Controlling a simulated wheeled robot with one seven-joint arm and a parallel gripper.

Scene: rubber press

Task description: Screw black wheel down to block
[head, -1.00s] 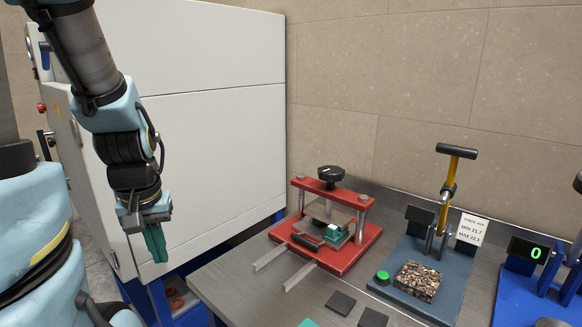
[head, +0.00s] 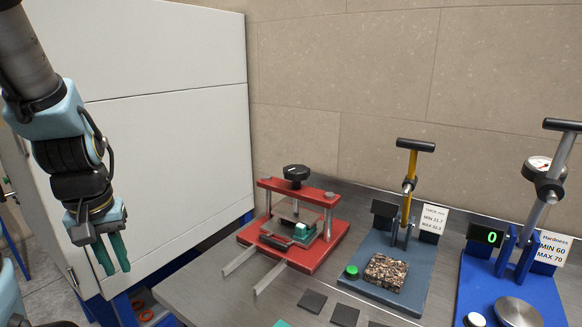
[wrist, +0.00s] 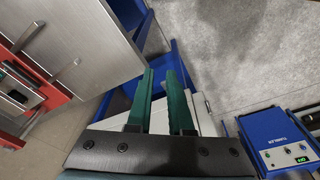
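The black wheel (head: 296,173) sits on top of a red press (head: 308,188) on the metal table. Under the press's top plate, a green and white block (head: 302,231) sits on a small tray in the frame, with a black handle (head: 274,243) in front. A gap between the press plate and the block is hard to judge. My gripper (head: 109,256) hangs at the left, fingers pointing down, away from the press. In the wrist view my gripper (wrist: 162,100) has its two green fingers apart with nothing between them. Part of the red press (wrist: 50,95) shows at the wrist view's left edge.
Two rails (head: 255,268) stick out from the press front. A grey-blue thickness gauge (head: 372,267) with a yellow lever stands right of it, then a blue hardness tester (head: 530,270). Dark square pads (head: 312,302) lie near the table's front. A white cabinet (head: 180,130) stands behind my gripper.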

